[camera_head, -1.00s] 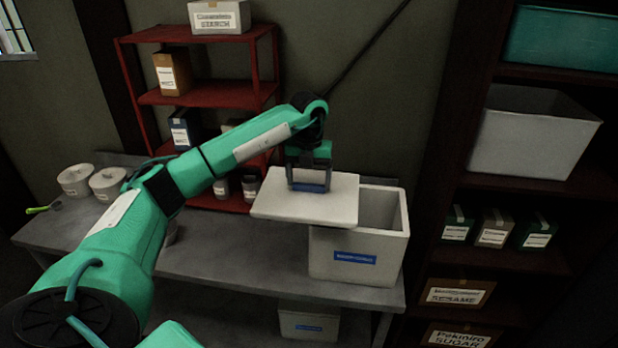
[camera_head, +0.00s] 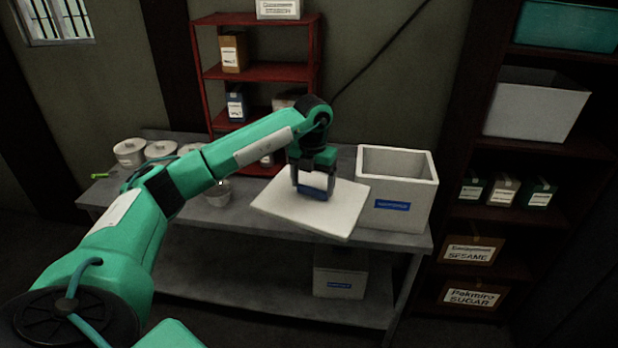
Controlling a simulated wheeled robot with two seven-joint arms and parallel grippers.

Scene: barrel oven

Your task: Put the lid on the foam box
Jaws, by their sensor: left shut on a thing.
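The white foam box (camera_head: 398,217) stands upright on the right end of the grey table, with its top open and a blue label on its front. My left gripper (camera_head: 313,192) is shut on the white lid (camera_head: 327,215), gripping it near its middle from above. The lid is tilted and turned, to the left of the box and in front of its left side. I cannot tell whether the lid touches the table or the box. My right gripper is not in view.
The grey table (camera_head: 240,225) has several white lidded pots (camera_head: 130,152) at its left and a small bowl (camera_head: 217,192). A red shelf (camera_head: 262,90) stands behind. A dark shelf (camera_head: 490,215) with boxes rises at the right. Another foam box (camera_head: 339,284) sits on the lower shelf.

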